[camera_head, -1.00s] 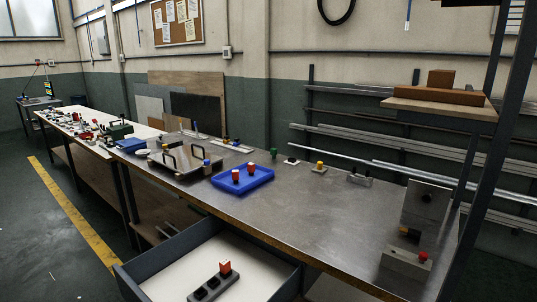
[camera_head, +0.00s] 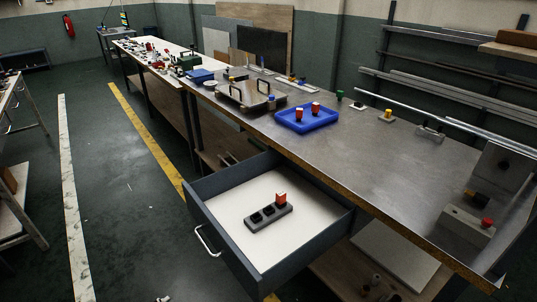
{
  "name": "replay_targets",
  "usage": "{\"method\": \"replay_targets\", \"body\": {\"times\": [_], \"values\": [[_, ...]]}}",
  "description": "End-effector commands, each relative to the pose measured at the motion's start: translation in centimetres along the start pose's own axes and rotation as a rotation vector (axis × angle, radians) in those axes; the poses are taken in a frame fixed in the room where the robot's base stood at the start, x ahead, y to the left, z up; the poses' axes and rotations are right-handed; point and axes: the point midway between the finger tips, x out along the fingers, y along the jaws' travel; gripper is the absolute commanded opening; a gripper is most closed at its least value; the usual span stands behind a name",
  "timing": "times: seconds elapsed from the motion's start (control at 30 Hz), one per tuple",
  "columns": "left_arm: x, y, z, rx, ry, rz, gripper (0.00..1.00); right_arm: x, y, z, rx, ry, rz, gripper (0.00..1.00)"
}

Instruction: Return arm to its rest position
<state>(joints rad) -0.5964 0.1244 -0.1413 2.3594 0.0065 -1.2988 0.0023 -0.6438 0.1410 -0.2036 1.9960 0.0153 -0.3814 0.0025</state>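Neither of my arms nor grippers shows in the head view. The long metal-topped workbench (camera_head: 380,165) runs from the lower right to the back left. Below its front edge a grey drawer (camera_head: 237,254) stands open, with a white floor inside. In the drawer lies a dark block with several sockets (camera_head: 262,219), and an orange-red piece (camera_head: 281,198) sits at its right end. On the bench a blue tray (camera_head: 309,127) holds two orange-red pieces (camera_head: 299,113).
A metal fixture with handles (camera_head: 250,97) stands left of the blue tray. A grey bracket with a red button (camera_head: 487,223) is at the bench's right end. Metal rails (camera_head: 430,80) line the back wall. The floor left of the drawer is clear, with a yellow line (camera_head: 147,140).

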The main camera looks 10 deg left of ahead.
Motion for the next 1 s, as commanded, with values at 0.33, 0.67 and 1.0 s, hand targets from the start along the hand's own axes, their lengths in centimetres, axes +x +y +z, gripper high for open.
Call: {"method": "replay_targets", "body": {"times": [0.33,0.67,1.0], "values": [[2.5,7.3,-3.5,-0.191,0.243,0.140,0.58,-0.4,-0.2,-0.9,0.009,0.005,-0.007,0.36],[2.7,11.9,-5.1,-0.393,0.425,0.232,0.58,-0.7,-0.3,-1.5,0.018,0.008,-0.010,0.36],[2.7,12.1,-5.2,-0.410,0.439,0.237,0.58,-0.8,-0.5,-0.7,0.020,-0.006,-0.013,0.36]]}}
